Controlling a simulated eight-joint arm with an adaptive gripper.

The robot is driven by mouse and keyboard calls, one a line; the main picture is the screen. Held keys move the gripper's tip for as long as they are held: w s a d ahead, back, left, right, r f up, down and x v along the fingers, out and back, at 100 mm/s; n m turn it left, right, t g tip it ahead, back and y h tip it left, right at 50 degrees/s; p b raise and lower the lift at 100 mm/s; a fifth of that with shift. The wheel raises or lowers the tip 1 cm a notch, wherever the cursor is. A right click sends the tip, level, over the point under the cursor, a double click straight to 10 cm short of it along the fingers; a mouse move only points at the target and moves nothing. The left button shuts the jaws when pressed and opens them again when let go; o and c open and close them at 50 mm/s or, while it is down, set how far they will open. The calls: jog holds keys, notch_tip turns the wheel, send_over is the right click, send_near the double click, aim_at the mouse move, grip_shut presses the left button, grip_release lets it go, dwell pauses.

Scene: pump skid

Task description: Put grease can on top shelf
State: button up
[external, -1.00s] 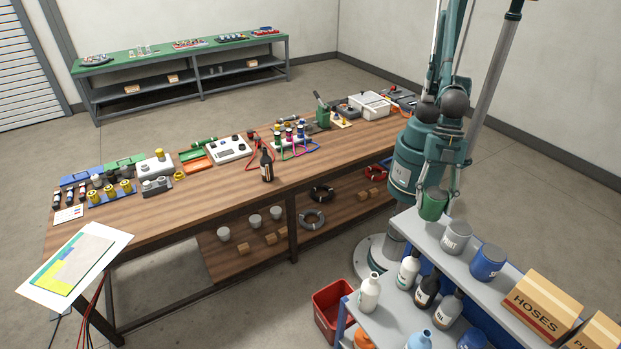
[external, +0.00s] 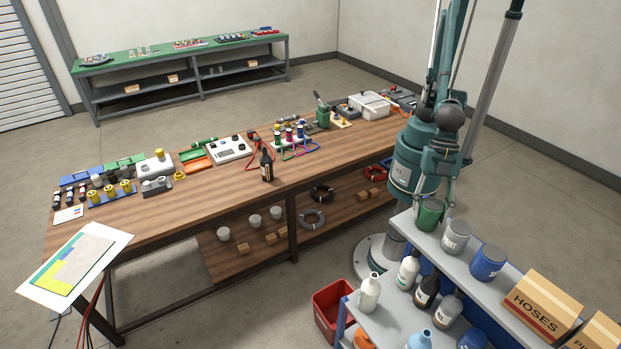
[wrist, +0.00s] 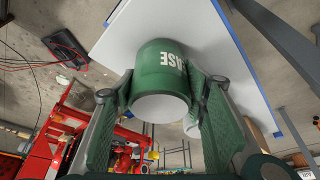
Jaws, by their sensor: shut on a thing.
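The green grease can (external: 430,213) is at the left end of the grey top shelf (external: 470,247), beside the grey paint can. It looks upright and at shelf level; I cannot tell whether its base touches the board. In the wrist view the can (wrist: 160,68), with part of its white lettering showing, sits between my two green fingers. My gripper (wrist: 155,98) is shut on it. In the external view my gripper (external: 446,192) is behind and above the can, with its fingers partly hidden.
A grey paint can (external: 456,238), a blue can (external: 488,262) and a hoses box (external: 542,303) stand rightward along the top shelf. Bottles, including a white one (external: 369,293), stand on the lower shelf. A red crate (external: 331,306) is left of the rack.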

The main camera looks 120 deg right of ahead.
jog(key=shift+f, duration=0.35)
jog(key=o, duration=1.1)
jog(key=shift+r, duration=0.25)
jog(key=shift+b+v, duration=0.4)
jog(key=shift+v, duration=5.55)
jog(key=shift+d, duration=0.15)
